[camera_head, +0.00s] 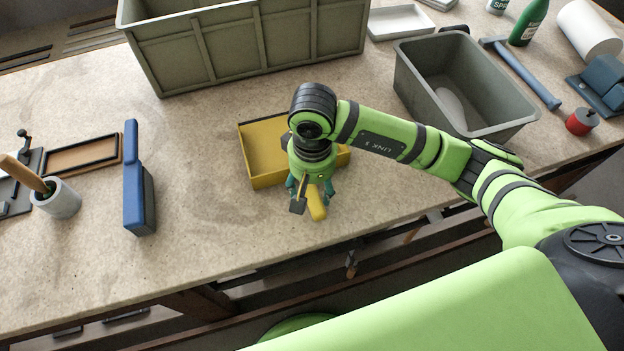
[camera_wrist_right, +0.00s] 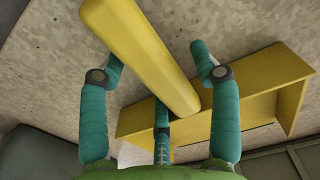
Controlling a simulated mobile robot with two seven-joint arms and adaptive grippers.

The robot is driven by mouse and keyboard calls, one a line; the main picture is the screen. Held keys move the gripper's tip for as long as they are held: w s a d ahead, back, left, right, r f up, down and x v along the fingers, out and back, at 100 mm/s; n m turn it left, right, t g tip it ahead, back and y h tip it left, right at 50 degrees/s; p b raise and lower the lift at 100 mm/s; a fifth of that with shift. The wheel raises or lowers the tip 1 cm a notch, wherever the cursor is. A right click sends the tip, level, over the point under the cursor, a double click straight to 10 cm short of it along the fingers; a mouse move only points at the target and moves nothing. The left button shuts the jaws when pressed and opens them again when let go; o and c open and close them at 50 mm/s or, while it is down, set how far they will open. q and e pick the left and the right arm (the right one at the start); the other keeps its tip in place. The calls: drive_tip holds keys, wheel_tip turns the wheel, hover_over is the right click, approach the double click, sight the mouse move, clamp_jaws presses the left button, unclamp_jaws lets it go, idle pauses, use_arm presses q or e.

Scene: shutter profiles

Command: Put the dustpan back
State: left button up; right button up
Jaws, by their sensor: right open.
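The yellow dustpan (camera_head: 262,150) lies on the worktop in front of the large grey-green crate, its handle (camera_head: 317,204) pointing toward the front edge. My right gripper (camera_head: 312,192) is above the handle and partly hides the pan. In the right wrist view, the handle (camera_wrist_right: 140,55) runs between the spread teal fingers of the gripper (camera_wrist_right: 160,62), with gaps at both sides, and the pan (camera_wrist_right: 250,88) lies beyond. The fingers are open. My left gripper is out of view.
The large crate (camera_head: 180,63) stands behind, and a smaller grey bin (camera_head: 505,130) stands to the right. A blue brush (camera_head: 138,190), a cup (camera_head: 58,199) and a framed tray (camera_head: 83,154) are at left. A hammer (camera_head: 528,76) lies at right.

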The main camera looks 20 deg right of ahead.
drive_tip(key=shift+r, duration=0.6)
wheel_tip(320, 180, up, 10)
drive_tip(key=shift+f+b, duration=0.25)
drive_tip(key=shift+b, duration=0.95)
drive_tip(key=shift+s+r, duration=0.1)
drive_tip(key=shift+r, duration=0.65)
